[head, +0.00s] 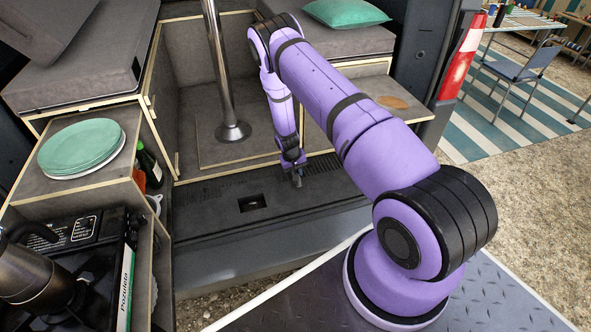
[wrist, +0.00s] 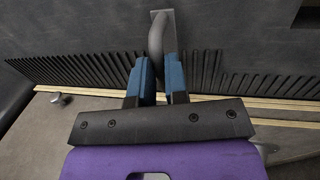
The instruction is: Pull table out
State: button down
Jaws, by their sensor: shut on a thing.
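My gripper (head: 297,180) reaches down to the dark ribbed sill at the van's rear opening. In the wrist view its two blue fingers (wrist: 160,82) are shut on a grey curved handle (wrist: 165,35). The handle's far end stands out past the fingertips; its lower part is hidden between them. A grey panel with a pale plywood edge (head: 235,172) lies just behind the sill, and plywood edges also cross the wrist view (wrist: 270,103). I cannot tell for sure which panel is the table or whether the handle belongs to it.
A metal post (head: 219,70) rises from the grey floor panel. Green plates (head: 82,147) and a black stove (head: 75,230) are at the left. A grey ledge (head: 372,87) with a round wooden board (head: 394,102) is at the right.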

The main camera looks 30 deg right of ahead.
jog(key=shift+s+a, duration=0.25)
jog(key=shift+s, duration=0.6)
jog(key=shift+s+f, duration=0.1)
jog(key=c, duration=1.1)
grip_release()
jog(key=shift+c, duration=0.2)
jog(key=shift+r, duration=0.3)
notch_tip(320, 180, up, 10)
jog(key=a, duration=0.2)
jog(key=shift+w, duration=0.35)
jog(key=shift+r, duration=0.1)
